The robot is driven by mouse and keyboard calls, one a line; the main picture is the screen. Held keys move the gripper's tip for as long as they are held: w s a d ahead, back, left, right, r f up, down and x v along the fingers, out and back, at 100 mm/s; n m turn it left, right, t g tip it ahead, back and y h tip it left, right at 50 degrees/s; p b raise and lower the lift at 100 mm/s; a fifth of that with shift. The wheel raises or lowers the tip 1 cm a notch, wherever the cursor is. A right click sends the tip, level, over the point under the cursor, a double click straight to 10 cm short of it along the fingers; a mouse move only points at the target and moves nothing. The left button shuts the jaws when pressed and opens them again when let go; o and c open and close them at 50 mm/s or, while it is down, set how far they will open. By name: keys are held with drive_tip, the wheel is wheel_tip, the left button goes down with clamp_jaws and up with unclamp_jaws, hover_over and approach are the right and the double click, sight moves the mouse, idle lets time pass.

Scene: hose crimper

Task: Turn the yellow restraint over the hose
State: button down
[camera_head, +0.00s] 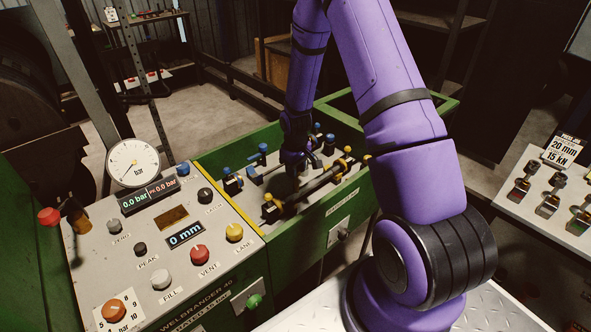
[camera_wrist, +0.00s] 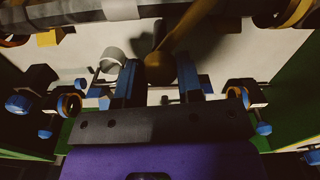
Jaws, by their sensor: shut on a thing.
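The yellow restraint shows in the wrist view as a dull yellow bar (camera_wrist: 188,28) with a round knob (camera_wrist: 160,68) at its lower end. My gripper (camera_wrist: 160,78) has its two blue fingers on either side of this knob and is shut on it. The bar slants up and right from the knob to the hose (camera_wrist: 110,12), a dark grey length across the top of the view. In the head view, my gripper (camera_head: 294,160) is low in the green machine, beside the black hose (camera_head: 322,184). The restraint cannot be made out clearly there.
Several blue-knobbed and yellow-collared clamps, such as one at the left (camera_wrist: 34,88) and one at the right (camera_wrist: 244,94), stand around my gripper. The green machine wall (camera_head: 350,200) borders the bed. A control panel (camera_head: 170,240) with gauge and buttons is at the left.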

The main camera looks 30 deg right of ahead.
drive_tip(key=n, duration=0.3)
drive_tip(key=shift+n, duration=2.2)
drive_tip(key=c, duration=0.8)
unclamp_jaws()
wheel_tip(320, 180, up, 11)
drive_tip(key=shift+f, duration=0.1)
